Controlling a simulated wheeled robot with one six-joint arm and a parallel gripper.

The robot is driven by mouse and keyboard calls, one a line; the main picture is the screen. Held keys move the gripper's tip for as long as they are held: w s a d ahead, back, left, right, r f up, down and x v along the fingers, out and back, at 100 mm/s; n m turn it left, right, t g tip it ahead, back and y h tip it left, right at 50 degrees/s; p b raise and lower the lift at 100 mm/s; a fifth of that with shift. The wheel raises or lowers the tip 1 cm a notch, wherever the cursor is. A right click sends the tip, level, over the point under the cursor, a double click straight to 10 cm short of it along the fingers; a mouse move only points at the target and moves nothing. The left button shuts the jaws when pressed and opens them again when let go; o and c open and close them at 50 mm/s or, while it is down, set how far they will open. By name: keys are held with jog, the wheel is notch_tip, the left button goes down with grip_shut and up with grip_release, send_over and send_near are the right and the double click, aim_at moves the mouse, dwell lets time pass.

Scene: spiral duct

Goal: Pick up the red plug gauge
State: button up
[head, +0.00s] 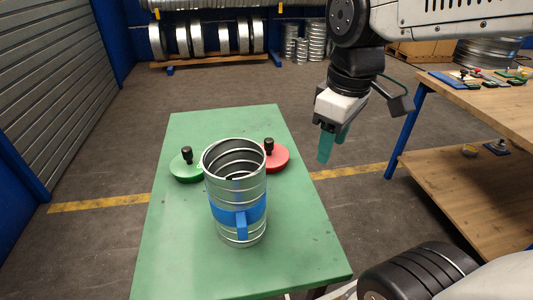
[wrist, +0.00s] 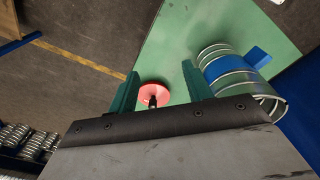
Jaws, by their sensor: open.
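The red plug gauge (head: 278,159) is a red disc with a black knob, lying on the green table (head: 180,262) behind and to the right of the spiral duct. The duct partly hides it in the head view. In the wrist view, the red plug gauge (wrist: 153,93) shows whole, knob toward the camera, between the fingers. My gripper (head: 333,143) has teal fingers and hangs off the table's right edge, apart from the gauge. In the wrist view my gripper (wrist: 160,88) is open and empty.
The spiral duct (head: 236,190) with a blue band stands upright mid-table; it lies right of the fingers in the wrist view (wrist: 232,72). A green plug gauge (head: 186,168) lies left of it. A wooden workbench (head: 480,110) stands right. The table's front is clear.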

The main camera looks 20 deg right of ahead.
jog(key=w+a+f+n, duration=0.2)
jog(key=w+n, duration=0.8)
jog(key=w, duration=0.2)
jog(key=n+g, duration=0.1)
jog(key=n, duration=0.7)
send_over(269, 140)
jog(key=d, duration=0.1)
notch_tip(269, 140, down, 4)
jog(key=shift+r, duration=0.1)
jog(key=shift+w+f+n, duration=0.4)
jog(key=shift+w+f, duration=0.05)
jog(key=shift+f, duration=0.25)
jog(key=f, duration=0.4)
jog(key=a+f, duration=0.1)
jog(key=f, duration=0.1)
jog(key=shift+s+f, duration=0.15)
jog(key=shift+s, duration=0.2)
jog(key=shift+f, duration=0.45)
grip_shut()
